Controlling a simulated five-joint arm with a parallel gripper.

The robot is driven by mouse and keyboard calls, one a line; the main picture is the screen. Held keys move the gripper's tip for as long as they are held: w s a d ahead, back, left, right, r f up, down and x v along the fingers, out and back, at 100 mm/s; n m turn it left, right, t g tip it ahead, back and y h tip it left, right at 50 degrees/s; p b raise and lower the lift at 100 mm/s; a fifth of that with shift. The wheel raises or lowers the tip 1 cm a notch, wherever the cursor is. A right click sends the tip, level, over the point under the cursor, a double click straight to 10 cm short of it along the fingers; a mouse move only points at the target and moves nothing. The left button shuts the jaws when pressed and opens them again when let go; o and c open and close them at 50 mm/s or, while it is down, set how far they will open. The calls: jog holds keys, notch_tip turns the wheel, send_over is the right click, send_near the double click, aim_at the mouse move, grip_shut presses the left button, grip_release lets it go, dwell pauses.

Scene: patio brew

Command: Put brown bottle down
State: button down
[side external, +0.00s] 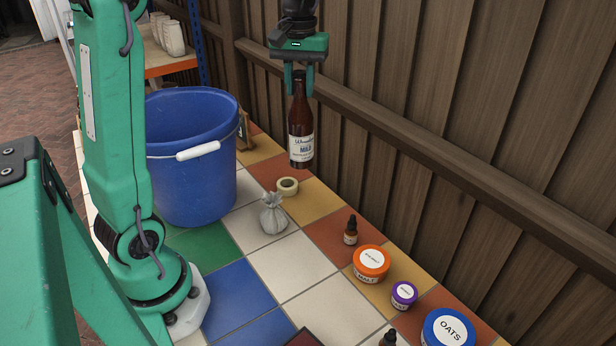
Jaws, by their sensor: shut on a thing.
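The brown bottle (301,125) with a white label hangs upright in the side external view, right of the blue bucket and in front of the wooden wall. My gripper (300,75) points down and is shut on the bottle's neck. The bottle's base appears clear of the tiled surface (297,263), with tiles and a roll of tape showing below it in the picture. The exact height of the base cannot be told.
A blue bucket (190,170), a tape roll (287,186) and a tied grey bag (272,213) stand nearby. A small dropper bottle (351,231), an orange-lidded tub (371,263), a purple-lidded tub (404,294) and an oats tub (448,328) line the right edge. The middle white tiles are clear.

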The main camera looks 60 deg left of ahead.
jog(key=a+n, duration=0.1)
jog(key=a, duration=0.2)
jog(key=a+n, duration=0.1)
jog(key=a, duration=0.1)
jog(key=shift+w+a+f, duration=0.1)
jog(key=shift+a+f, duration=0.1)
jog(key=shift+a, duration=0.3)
jog(key=s+a+f, duration=0.1)
jog(key=a+f, duration=0.6)
jog(key=a, duration=0.4)
jog(key=shift+a, duration=0.2)
jog(key=shift+s+f, duration=0.1)
jog(key=shift+f, duration=2)
